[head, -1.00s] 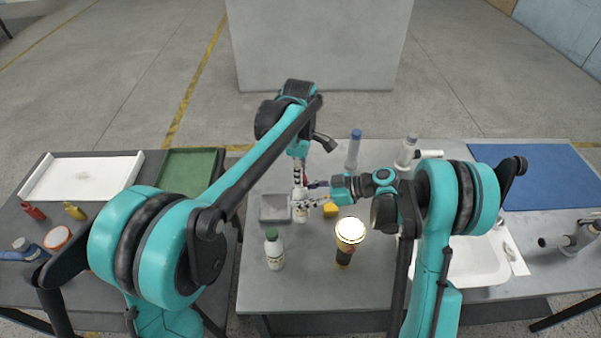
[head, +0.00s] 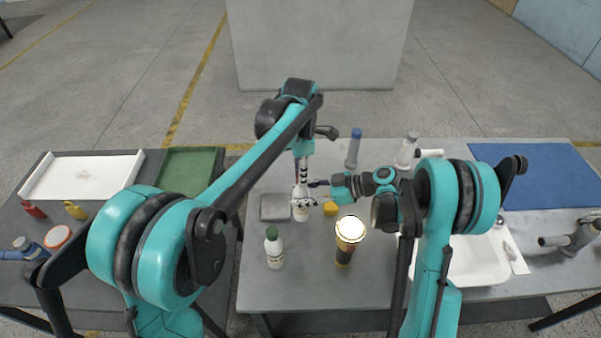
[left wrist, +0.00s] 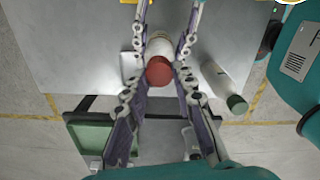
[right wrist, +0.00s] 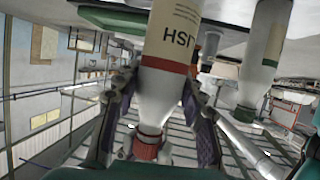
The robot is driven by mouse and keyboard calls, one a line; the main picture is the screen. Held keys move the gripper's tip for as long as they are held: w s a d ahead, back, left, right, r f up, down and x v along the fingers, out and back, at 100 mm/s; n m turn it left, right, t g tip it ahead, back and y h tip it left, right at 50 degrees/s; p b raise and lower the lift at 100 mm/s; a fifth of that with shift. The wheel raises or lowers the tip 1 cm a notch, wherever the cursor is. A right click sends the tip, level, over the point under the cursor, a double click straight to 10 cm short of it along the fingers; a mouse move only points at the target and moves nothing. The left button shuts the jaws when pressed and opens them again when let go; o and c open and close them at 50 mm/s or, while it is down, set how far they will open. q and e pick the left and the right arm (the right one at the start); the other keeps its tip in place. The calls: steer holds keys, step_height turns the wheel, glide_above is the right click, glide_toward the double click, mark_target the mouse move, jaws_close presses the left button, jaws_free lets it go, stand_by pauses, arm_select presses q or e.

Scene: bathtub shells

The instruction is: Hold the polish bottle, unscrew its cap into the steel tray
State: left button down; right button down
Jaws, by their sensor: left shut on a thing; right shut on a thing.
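The white polish bottle (head: 300,213) stands upright on the middle table. Its label and red cap (right wrist: 147,146) show upside down in the right wrist view, where the bottle (right wrist: 172,70) fills the middle. My right gripper (head: 316,202) is shut around the bottle's body from the right. My left gripper (head: 301,183) comes down from above, and its fingers close on both sides of the red cap (left wrist: 159,70) in the left wrist view. The cap is mostly hidden in the head view. The small steel tray (head: 274,207) lies just left of the bottle.
A green-capped bottle (head: 274,250) stands in front of the tray. A black and gold lamp-like thing (head: 345,245) and a yellow block (head: 330,208) are to the right. A blue-capped bottle (head: 353,150) stands behind. A white basin (head: 470,262) is at the right.

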arm_select(q)
steer(key=shift+r, duration=0.15)
steer(key=shift+r, duration=0.9)
